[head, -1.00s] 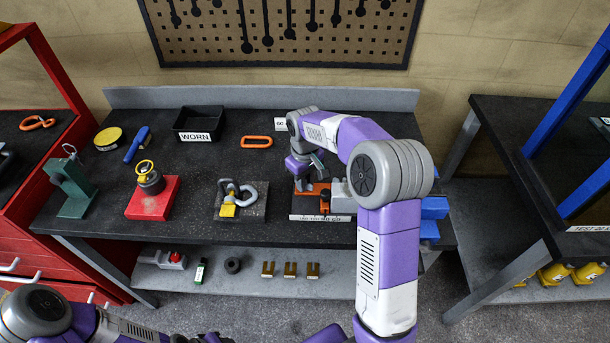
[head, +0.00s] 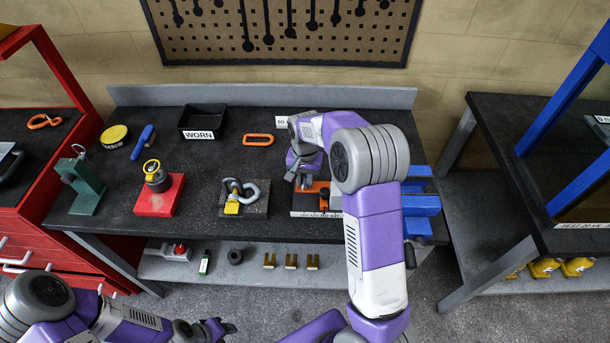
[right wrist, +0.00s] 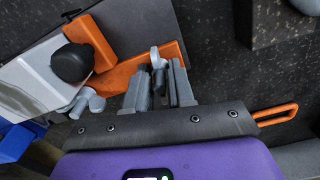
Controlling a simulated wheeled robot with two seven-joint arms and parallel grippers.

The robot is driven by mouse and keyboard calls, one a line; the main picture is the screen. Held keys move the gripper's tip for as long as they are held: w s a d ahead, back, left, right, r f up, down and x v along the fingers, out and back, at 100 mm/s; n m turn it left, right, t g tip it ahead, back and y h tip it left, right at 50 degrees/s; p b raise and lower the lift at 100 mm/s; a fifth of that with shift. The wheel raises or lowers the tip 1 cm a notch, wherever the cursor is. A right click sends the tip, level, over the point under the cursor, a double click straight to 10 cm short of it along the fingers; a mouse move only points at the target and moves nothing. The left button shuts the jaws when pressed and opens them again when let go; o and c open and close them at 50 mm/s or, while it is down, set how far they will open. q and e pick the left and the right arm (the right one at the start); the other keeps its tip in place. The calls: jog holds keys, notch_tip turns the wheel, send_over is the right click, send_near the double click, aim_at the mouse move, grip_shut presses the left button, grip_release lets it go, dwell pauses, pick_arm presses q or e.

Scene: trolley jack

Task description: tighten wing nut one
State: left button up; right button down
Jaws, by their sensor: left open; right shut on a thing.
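My right gripper (right wrist: 158,92) is shut on a small grey wing nut (right wrist: 157,62) at the end of an orange clamp bar (right wrist: 124,75) in the right wrist view. A second grey wing nut (right wrist: 90,101) is apart from the fingers, near a black knob (right wrist: 71,63). Which nut is number one cannot be read. In the head view my right gripper (head: 306,183) is over the orange fixture (head: 325,197) on its plate, and my arm partly hides it. My left gripper (head: 216,329) is open and empty, low in front of the bench.
On the bench (head: 150,212) stand a red block (head: 158,203), a shackle plate (head: 258,208), a black WORN bin (head: 202,121) and an orange link (head: 258,139). Blue blocks (head: 420,207) are at the right end. The lower shelf holds several small parts.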

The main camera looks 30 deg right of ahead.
jog(key=m+p, duration=0.1)
jog(key=m, duration=0.1)
jog(key=m+p, duration=0.1)
jog(key=m, duration=0.1)
jog(key=shift+r+m, duration=0.2)
jog(key=shift+m, duration=0.1)
jog(key=m+p, duration=0.2)
jog(key=m, duration=0.1)
jog(key=shift+m, duration=0.3)
jog(key=m+p, duration=0.3)
jog(key=m, duration=0.1)
jog(key=shift+d+m, duration=0.1)
jog(key=shift+m, duration=0.2)
jog(key=m+p, duration=0.3)
jog(key=m, duration=0.1)
jog(key=shift+w+m, duration=0.1)
jog(key=shift+m, duration=0.2)
jog(key=m+p, duration=0.3)
jog(key=m, duration=0.1)
jog(key=m+p, duration=0.2)
jog(key=m, duration=0.2)
jog(key=shift+r, duration=0.1)
jog(key=m+p, duration=0.2)
jog(key=m, duration=0.2)
jog(key=shift+w+m, duration=0.1)
jog(key=shift+m, duration=0.2)
jog(key=shift+m+p, duration=0.85)
jog(key=shift+m, duration=0.95)
